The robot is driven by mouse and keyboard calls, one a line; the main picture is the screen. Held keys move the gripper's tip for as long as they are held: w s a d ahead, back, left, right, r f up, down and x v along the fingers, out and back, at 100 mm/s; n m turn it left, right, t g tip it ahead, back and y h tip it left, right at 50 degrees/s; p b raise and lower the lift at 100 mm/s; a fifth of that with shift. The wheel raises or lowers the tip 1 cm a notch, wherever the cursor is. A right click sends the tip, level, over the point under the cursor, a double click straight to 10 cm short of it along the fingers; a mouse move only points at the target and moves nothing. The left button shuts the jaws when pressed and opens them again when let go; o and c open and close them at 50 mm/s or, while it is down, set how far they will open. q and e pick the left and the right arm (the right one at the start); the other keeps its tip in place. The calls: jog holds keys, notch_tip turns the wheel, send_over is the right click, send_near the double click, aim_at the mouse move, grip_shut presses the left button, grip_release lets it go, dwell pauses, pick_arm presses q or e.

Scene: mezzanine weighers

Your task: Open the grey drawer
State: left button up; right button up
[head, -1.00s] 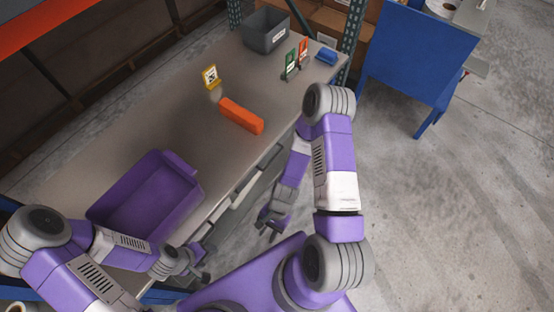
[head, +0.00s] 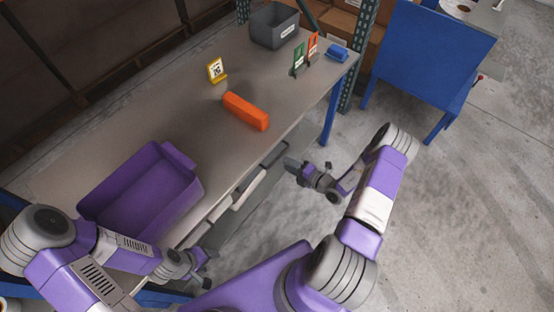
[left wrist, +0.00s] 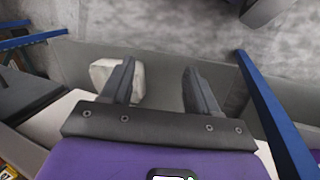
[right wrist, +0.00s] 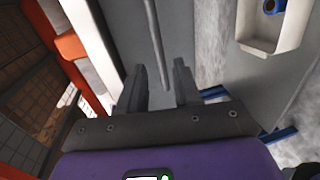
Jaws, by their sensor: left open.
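The grey drawer (head: 276,158) is under the front edge of the bench and looks shut. Its long bar handle (right wrist: 154,40) runs down the right wrist view, just ahead of and between my right fingertips. My right gripper (head: 290,166) is open and empty, in front of the handle; in the right wrist view its fingers (right wrist: 158,75) stand apart. I cannot tell whether they touch the bar. My left gripper (head: 205,270) is open and empty near the bench's front edge, beside the purple bin; its fingers (left wrist: 157,75) show in the left wrist view.
A purple bin (head: 183,154), an orange block (head: 246,111), a yellow sign (head: 217,70), a grey bin (head: 268,30) and a blue block (head: 337,54) are on the bench (head: 110,115).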

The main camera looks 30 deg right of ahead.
aim_at(277, 158)
jog(key=b+x, duration=0.1)
jog(key=x, duration=0.5)
jog(key=shift+w+a, duration=0.15)
jog(key=shift+a, duration=0.05)
jog(key=shift+c, duration=0.2)
grip_shut()
